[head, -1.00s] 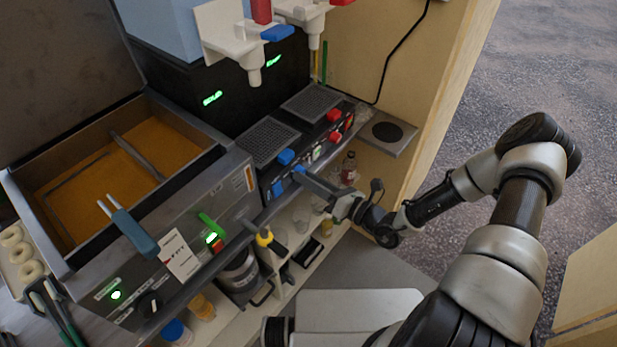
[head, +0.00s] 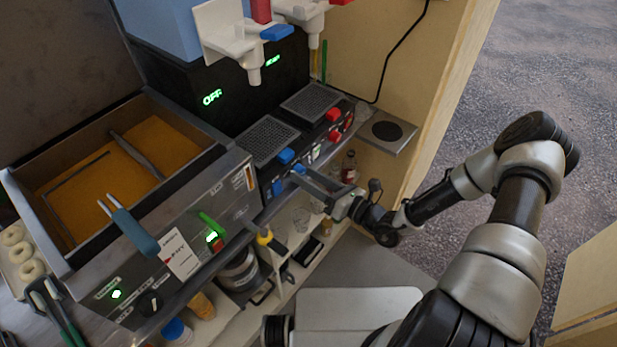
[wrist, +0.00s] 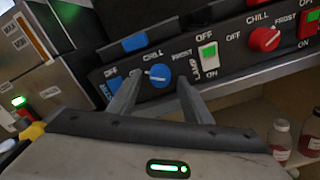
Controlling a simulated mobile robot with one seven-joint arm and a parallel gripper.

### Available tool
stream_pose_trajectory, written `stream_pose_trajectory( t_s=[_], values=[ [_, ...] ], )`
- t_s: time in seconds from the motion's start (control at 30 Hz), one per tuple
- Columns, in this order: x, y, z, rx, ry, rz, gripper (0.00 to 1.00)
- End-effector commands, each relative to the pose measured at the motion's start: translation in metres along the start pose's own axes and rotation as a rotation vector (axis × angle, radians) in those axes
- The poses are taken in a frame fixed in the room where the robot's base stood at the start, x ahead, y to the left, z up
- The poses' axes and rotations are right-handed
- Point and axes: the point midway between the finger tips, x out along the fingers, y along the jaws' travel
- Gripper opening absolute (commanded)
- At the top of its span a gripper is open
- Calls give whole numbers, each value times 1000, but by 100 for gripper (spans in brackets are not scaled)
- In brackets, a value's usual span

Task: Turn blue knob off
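The blue knob (wrist: 159,75) is on the dark front panel, under the labels OFF, CHILL and FROST in the wrist view. Its pale mark faces left, toward OFF. It is small and partly covered by my gripper in the head view (head: 299,168). My gripper (wrist: 161,80) is open, its fingers either side of the knob. The left finger is close to the knob's left edge; I cannot tell whether it touches. The right finger stands apart from it. The left green display (head: 212,97) above the machine reads OFF.
A lit green lamp switch (wrist: 208,57) and a red knob (wrist: 263,39) are right of the blue knob. A fryer (head: 150,270) with orange oil stands left. Bottles (wrist: 281,139) are on the shelf below. A yellow-tipped handle (head: 265,238) projects near the fryer.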

Motion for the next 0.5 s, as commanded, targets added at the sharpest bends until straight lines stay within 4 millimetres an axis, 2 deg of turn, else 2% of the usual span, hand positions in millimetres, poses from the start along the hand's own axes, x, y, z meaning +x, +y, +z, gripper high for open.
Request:
stream_pose_trajectory(
  t_s=[0.3, 0.37, 0.5],
  values=[
    [-4, 0, 0, 1, 0, -1, 45],
    [-10, -1, 0, 0, 1, -1, 45],
    [-35, -1, 0, 0, 0, -4, 45]
  ],
)
